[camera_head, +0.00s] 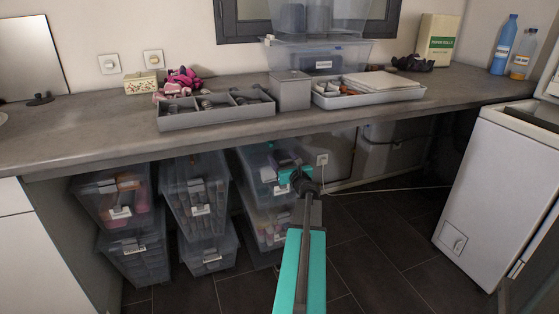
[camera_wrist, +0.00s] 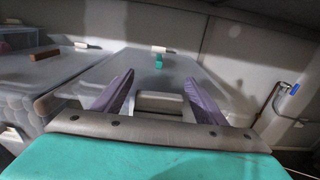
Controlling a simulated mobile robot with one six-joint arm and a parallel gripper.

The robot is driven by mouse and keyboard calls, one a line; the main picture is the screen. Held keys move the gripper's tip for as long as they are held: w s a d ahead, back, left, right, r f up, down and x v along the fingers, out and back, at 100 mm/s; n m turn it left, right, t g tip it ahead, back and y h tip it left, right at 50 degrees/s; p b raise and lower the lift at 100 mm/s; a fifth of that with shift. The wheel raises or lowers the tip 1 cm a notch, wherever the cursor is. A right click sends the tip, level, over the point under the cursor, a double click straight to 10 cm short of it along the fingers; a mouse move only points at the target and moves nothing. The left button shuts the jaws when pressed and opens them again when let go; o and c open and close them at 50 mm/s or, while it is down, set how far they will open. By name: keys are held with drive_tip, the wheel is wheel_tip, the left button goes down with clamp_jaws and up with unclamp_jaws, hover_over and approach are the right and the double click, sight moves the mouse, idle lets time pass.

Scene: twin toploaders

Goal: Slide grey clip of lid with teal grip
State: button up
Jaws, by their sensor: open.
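In the wrist view, a translucent grey lid (camera_wrist: 150,75) has a small teal grip (camera_wrist: 158,62) near its far edge. A pale clip (camera_wrist: 159,48) sits just behind the grip. My gripper (camera_wrist: 158,82) is open above the lid, with one purple finger on each side. A pale grey piece (camera_wrist: 160,102) shows between the fingers at the near side; it looks like the grey clip, but I cannot tell whether the fingers touch it. In the head view, my gripper (camera_head: 298,180) reaches under the counter at the right stack of bins (camera_head: 262,175); the lid's grip cannot be made out there.
Left of it, a similar lid (camera_wrist: 75,68) carries a brown grip (camera_wrist: 45,55). A pipe with a blue valve (camera_wrist: 293,90) stands at the right. The counter (camera_head: 120,130) overhangs the bins. A white appliance (camera_head: 490,190) stands at the right; the floor between is clear.

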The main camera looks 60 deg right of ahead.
sight(280, 159)
drive_tip(key=shift+w+d, duration=0.35)
drive_tip(key=shift+w, duration=0.25)
drive_tip(key=shift+c, duration=0.2)
drive_tip(key=c, duration=1.5)
drive_tip(key=shift+x, duration=1.05)
drive_tip(key=shift+s, duration=0.1)
drive_tip(key=o, duration=1.5)
drive_tip(key=shift+o, duration=0.2)
